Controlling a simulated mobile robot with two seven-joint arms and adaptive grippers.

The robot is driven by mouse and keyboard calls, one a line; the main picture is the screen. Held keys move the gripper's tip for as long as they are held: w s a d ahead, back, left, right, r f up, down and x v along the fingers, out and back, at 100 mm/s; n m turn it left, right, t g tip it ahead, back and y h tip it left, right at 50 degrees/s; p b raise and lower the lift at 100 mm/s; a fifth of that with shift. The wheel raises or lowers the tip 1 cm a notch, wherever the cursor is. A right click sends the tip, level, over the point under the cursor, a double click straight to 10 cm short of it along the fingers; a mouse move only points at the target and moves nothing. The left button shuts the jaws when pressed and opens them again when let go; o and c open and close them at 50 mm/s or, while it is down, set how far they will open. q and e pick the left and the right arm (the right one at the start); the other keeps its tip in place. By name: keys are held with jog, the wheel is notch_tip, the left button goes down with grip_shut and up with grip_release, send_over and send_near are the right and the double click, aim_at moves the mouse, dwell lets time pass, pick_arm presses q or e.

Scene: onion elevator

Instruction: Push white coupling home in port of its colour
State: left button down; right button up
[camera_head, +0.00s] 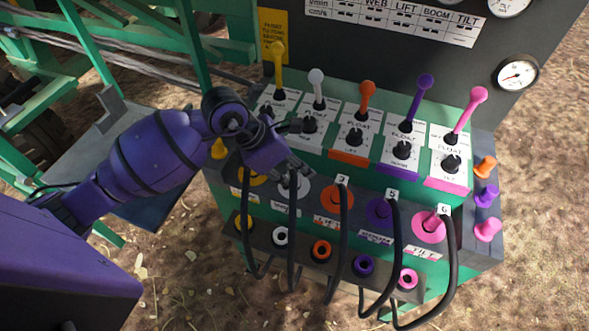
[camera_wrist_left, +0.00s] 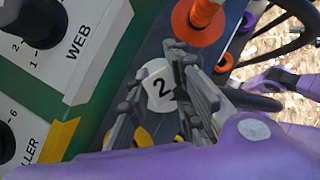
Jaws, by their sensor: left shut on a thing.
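My left gripper (camera_head: 291,167) reaches in from the left to the upper port row and is shut on the white coupling, which its fingers largely hide. In the left wrist view its fingers (camera_wrist_left: 168,100) stand either side of a white tag marked 2 (camera_wrist_left: 160,88). The white port (camera_head: 297,187) shows as a pale ring just below the fingertips. A black hose (camera_head: 292,225) hangs down from there. How deep the coupling sits in the port is hidden.
Orange (camera_head: 337,198), purple (camera_head: 382,212) and pink (camera_head: 430,227) flanges with hoses line the row to the right; a yellow one (camera_head: 252,177) is close left. Below are coloured sockets, including a white one (camera_head: 281,237). Levers (camera_head: 317,88) rise behind the gripper.

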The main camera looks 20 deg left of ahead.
pick_arm(q)
jog(key=shift+f, duration=0.15)
jog(key=c, duration=1.5)
grip_release()
jog(key=shift+o, duration=0.7)
jog(key=o, duration=0.3)
pick_arm(e)
jog(key=shift+w, duration=0.1)
pick_arm(q)
jog(key=shift+w+r+p, duration=0.1)
jog(key=shift+r+p, duration=0.7)
jog(key=shift+r, duration=0.95)
jog(key=shift+r+p, duration=0.9)
jog(key=shift+r, duration=1)
pick_arm(e)
jog(key=w+r+t, duration=0.1)
jog(key=w+r, duration=0.3)
jog(key=r, duration=0.1)
jog(key=shift+w+r, duration=0.15)
jog(key=shift+r, duration=0.2)
